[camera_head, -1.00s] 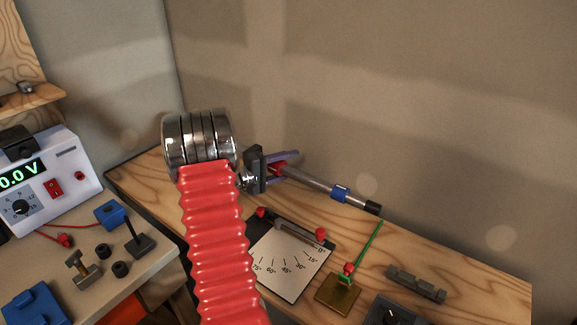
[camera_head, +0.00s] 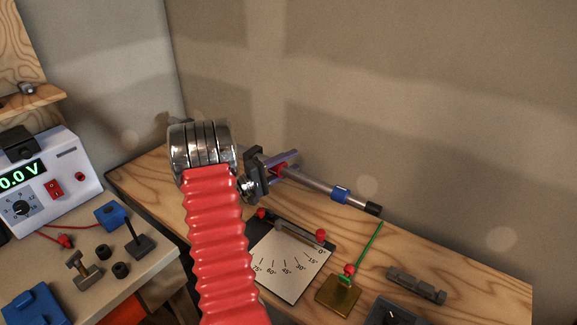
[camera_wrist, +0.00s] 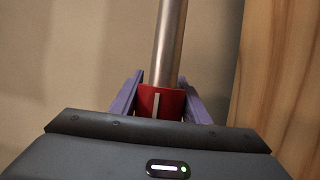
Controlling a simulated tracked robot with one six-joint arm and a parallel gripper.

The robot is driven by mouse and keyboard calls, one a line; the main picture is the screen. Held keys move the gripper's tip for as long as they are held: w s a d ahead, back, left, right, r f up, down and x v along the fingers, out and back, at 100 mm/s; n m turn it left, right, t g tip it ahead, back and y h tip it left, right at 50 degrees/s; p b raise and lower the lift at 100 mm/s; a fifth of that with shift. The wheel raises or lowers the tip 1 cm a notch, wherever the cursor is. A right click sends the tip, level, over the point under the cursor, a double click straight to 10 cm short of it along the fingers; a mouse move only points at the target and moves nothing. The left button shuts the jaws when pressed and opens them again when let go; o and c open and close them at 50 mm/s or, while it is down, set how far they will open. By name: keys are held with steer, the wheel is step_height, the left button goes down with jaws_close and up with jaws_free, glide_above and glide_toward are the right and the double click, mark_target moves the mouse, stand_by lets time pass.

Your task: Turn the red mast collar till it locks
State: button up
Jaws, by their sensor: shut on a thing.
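The red mast collar (camera_wrist: 161,101) sits around the steel mast tube in the wrist view, with a pale mark line on its face. In the head view the red collar (camera_head: 280,169) shows small between the purple fingers. My gripper (camera_wrist: 160,98) is shut on the collar, one purple finger on each side of it. The mast (camera_head: 312,182) runs from the collar down to the right, with a blue ring (camera_head: 340,194) and a dark end (camera_head: 373,208). The far side of the collar is hidden.
Below the mast lie an angle plate (camera_head: 286,270) with red knobs, a brass block (camera_head: 338,296) with a green rod, and a grey rack (camera_head: 416,286) on the wooden bench. A power supply (camera_head: 45,178) stands at left on another table. The wall is close behind.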

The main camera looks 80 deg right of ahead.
steer(key=shift+f, duration=0.15)
steer(key=o, duration=0.7)
steer(key=shift+c, duration=0.2)
steer(key=o, duration=0.4)
steer(key=shift+c, duration=0.2)
steer(key=shift+w, duration=0.1)
steer(key=v, duration=1.3)
steer(key=shift+w+a, duration=0.25)
steer(key=shift+a, duration=0.05)
steer(key=shift+f, duration=0.1)
